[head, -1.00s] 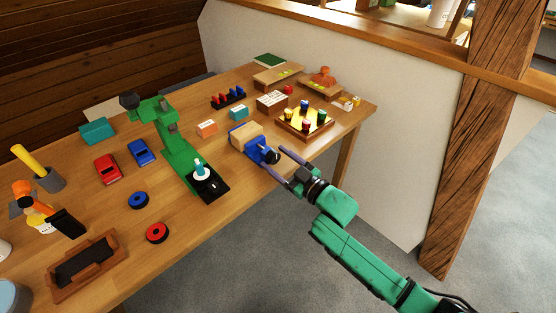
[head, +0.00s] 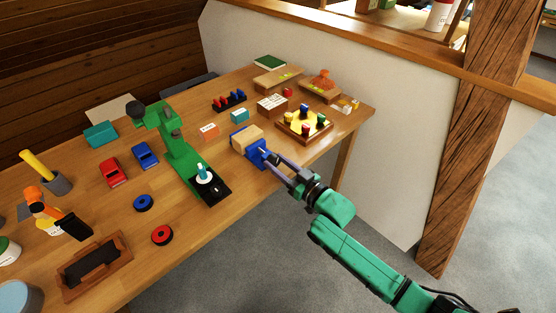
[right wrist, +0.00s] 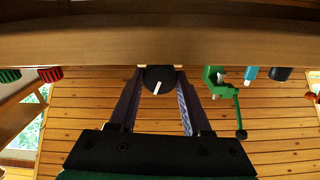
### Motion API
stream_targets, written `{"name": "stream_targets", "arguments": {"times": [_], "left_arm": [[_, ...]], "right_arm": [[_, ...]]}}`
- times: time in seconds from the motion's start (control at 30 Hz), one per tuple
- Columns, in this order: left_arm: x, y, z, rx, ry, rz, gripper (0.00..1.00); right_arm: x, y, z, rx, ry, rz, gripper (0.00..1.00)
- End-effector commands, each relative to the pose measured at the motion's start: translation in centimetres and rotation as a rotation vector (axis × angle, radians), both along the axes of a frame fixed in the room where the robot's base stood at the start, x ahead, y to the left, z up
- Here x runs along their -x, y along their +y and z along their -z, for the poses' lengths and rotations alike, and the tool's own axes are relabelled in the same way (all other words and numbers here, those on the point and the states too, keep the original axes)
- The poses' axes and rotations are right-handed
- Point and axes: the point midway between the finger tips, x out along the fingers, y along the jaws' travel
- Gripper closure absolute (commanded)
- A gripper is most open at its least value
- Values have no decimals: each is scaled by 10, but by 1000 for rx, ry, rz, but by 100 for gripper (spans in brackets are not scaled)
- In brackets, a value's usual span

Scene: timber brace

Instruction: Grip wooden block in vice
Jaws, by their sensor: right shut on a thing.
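The blue vice (head: 256,153) stands at the table's near right edge. The pale wooden block (head: 246,137) sits between its blue jaws; whether both jaws press on it I cannot tell. My right gripper (head: 268,156) reaches in from the right and is shut on the vice's handle knob, which its fingers mostly hide in the head view. In the right wrist view the round black knob (right wrist: 159,79) with a white mark lies between the two fingertips (right wrist: 160,84). My left gripper is not in view.
A green clamp-like stand (head: 176,147) on a black base is left of the vice. A game board with coloured pegs (head: 304,124) is close on its right. The floor in front is clear.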

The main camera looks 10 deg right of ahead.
Motion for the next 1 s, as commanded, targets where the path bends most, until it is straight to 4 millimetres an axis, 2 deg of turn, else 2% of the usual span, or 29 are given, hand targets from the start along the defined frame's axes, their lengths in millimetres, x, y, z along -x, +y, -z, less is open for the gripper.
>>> {"name": "stream_targets", "arguments": {"times": [0.4, 0.97, 1.0], "left_arm": [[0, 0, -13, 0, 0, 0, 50], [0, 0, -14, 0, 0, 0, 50], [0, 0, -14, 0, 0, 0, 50]], "right_arm": [[0, 0, 0, -186, 137, 0, 100], [0, 0, 1, -217, 160, 0, 100], [0, 0, 1, -217, 160, 0, 40]]}}
